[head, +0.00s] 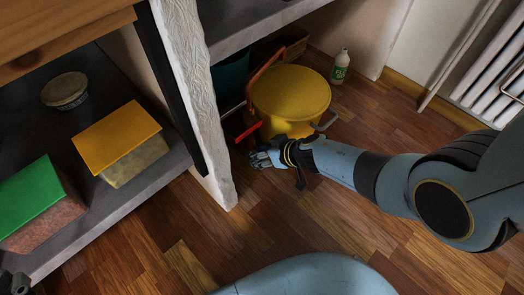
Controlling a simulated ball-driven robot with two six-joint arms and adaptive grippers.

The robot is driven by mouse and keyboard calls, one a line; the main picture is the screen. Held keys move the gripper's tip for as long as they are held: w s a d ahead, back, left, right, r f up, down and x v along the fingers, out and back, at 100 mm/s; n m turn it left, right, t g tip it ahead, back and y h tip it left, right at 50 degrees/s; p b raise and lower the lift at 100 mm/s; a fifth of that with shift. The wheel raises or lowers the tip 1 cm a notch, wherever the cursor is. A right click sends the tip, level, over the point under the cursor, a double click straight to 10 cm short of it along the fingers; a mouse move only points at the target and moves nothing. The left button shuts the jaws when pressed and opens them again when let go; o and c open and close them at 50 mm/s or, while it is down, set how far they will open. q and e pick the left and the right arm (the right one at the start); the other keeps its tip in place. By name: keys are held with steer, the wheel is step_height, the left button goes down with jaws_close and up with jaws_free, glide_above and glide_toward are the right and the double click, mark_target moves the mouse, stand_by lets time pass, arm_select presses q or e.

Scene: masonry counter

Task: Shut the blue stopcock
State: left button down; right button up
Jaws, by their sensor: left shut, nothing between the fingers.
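I cannot make out a blue stopcock in the head view. A red bar (248,132), perhaps a lever, stands out beside the white post, left of a yellow tub.
The yellow round tub (290,92) stands under the counter beside a teal bucket (232,75). A white bottle (340,67) stands behind. The carved white post (190,80) is close on the left. Shelved boxes, green-topped (32,195) and yellow-topped (117,135), lie further left. The foreground wooden floor (260,225) is clear.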

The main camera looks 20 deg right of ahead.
steer(key=shift+d+m+y, duration=0.1)
steer(key=shift+m+y, duration=0.2)
steer(key=shift+y, duration=0.6)
steer(key=shift+f+m, duration=0.1)
steer(key=shift+m, duration=0.2)
steer(key=shift+m+g+y+b, duration=0.5)
steer(key=shift+m+y+b, duration=0.15)
steer(key=shift+y, duration=0.55)
arm_select(q)
steer(key=w+r+t, duration=0.3)
steer(key=w+r, duration=0.2)
steer(key=r, duration=0.2)
steer(key=shift+d+r+m+t+h, duration=0.25)
steer(key=shift+d+m+t+h, duration=0.05)
steer(key=shift+d+t, duration=0.1)
arm_select(e)
steer(key=o, duration=1.2)
steer(key=shift+d, duration=0.15)
